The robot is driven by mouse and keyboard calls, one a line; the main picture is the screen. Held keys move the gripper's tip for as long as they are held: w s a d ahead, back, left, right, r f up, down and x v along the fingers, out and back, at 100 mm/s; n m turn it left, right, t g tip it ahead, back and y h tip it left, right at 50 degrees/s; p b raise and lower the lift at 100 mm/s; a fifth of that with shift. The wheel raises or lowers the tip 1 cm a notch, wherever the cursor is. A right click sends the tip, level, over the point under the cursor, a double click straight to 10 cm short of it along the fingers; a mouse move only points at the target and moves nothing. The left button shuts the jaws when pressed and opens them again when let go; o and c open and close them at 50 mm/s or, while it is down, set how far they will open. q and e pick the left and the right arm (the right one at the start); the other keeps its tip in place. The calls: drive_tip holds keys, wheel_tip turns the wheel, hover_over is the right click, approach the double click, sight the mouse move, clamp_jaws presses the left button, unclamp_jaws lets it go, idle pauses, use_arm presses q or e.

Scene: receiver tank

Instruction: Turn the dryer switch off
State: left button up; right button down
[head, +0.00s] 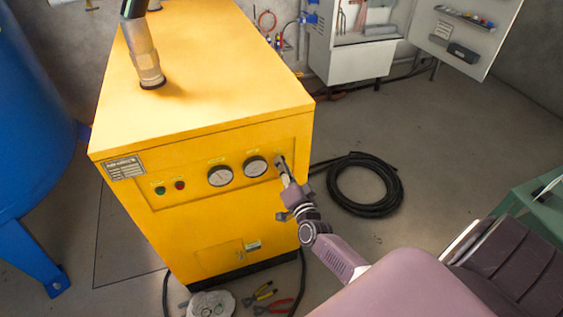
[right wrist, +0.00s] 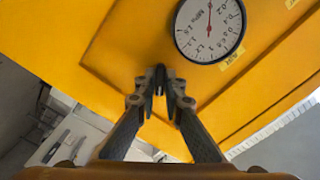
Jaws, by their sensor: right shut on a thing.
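The yellow dryer (head: 205,60) stands in the middle of the head view. Its front panel holds a green button (head: 160,190), a red button (head: 180,185) and two round gauges (head: 220,176) (head: 255,166). My right gripper (head: 282,167) reaches the panel just right of the right gauge. In the right wrist view its fingertips (right wrist: 161,88) are close together on the small dark dryer switch (right wrist: 160,76), which they mostly cover. The switch's setting cannot be made out. A gauge (right wrist: 209,28) shows above the fingers. My left gripper is not in view.
A coiled black hose (head: 365,185) lies on the floor right of the dryer. Pliers (head: 262,295) and a pale round item (head: 212,304) lie at its front foot. A blue tank (head: 35,110) stands left. An open grey cabinet (head: 360,60) is at the back.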

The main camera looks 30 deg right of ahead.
drive_tip(key=n+p, duration=0.2)
drive_tip(key=n, duration=0.8)
drive_tip(key=shift+f+p, duration=0.1)
drive_tip(key=shift+p, duration=0.2)
drive_tip(key=shift+n, duration=0.4)
drive_tip(key=c, duration=2)
unclamp_jaws()
drive_tip(key=shift+c, duration=0.2)
drive_tip(key=v, duration=1.2)
